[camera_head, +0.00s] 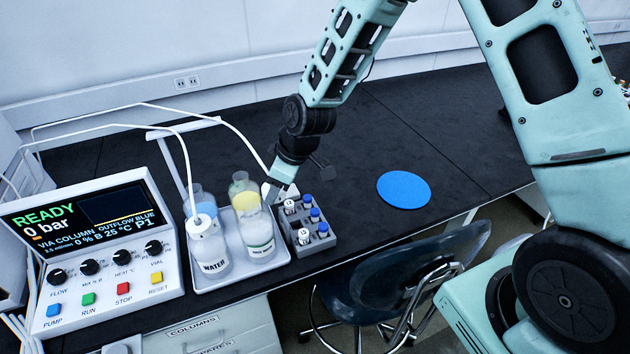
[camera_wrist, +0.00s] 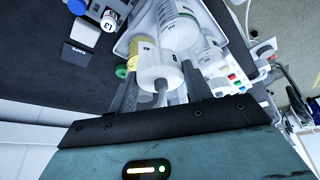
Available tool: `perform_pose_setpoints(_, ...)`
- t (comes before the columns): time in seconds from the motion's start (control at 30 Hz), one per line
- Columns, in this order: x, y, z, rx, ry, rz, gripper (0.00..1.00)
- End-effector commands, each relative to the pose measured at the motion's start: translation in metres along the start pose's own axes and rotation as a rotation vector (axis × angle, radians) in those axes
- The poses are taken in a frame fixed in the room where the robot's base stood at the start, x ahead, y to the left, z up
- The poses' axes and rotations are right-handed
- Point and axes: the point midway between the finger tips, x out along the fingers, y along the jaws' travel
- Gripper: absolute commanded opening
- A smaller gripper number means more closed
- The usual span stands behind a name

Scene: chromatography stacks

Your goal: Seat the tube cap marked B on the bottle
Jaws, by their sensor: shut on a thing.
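My gripper (camera_wrist: 160,92) is shut on a white tube cap (camera_wrist: 160,70) with a black B on its side, and a white tube comes out of the cap. In the head view, my gripper (camera_head: 280,185) is low over the back right of the tray, and the cap (camera_head: 267,191) shows only in part beside it. A clear bottle with a white label (camera_head: 261,248) stands front right in the tray; in the wrist view a whitish bottle (camera_wrist: 180,25) lies just beyond the cap. I cannot tell whether cap and bottle touch.
The tray (camera_head: 240,272) also holds the WATER bottle (camera_head: 212,262) with a tubed white cap, a yellow-topped bottle (camera_head: 243,197) and a bluish bottle (camera_head: 198,200). A grey vial rack (camera_head: 324,243) stands close right. The control unit (camera_head: 105,260) is left. A blue disc (camera_head: 403,189) lies on open bench.

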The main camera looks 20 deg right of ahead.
Motion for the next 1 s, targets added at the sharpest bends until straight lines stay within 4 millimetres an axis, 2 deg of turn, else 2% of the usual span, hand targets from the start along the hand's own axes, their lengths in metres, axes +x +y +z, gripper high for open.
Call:
perform_pose_setpoints(0.03, -0.009, -0.008, -0.018, -0.072, 0.003, -0.030, 0.26)
perform_pose_setpoints(0.1, -0.014, -0.019, -0.034, -0.165, 0.002, -0.069, 0.26)
perform_pose_setpoints(0.3, -0.020, -0.036, -0.057, -0.314, 0.000, -0.131, 0.26)
perform_pose_setpoints(0.57, -0.010, -0.038, -0.054, -0.322, -0.001, -0.135, 0.26)
perform_pose_setpoints(1.0, 0.019, -0.037, -0.041, -0.321, -0.001, -0.135, 0.26)
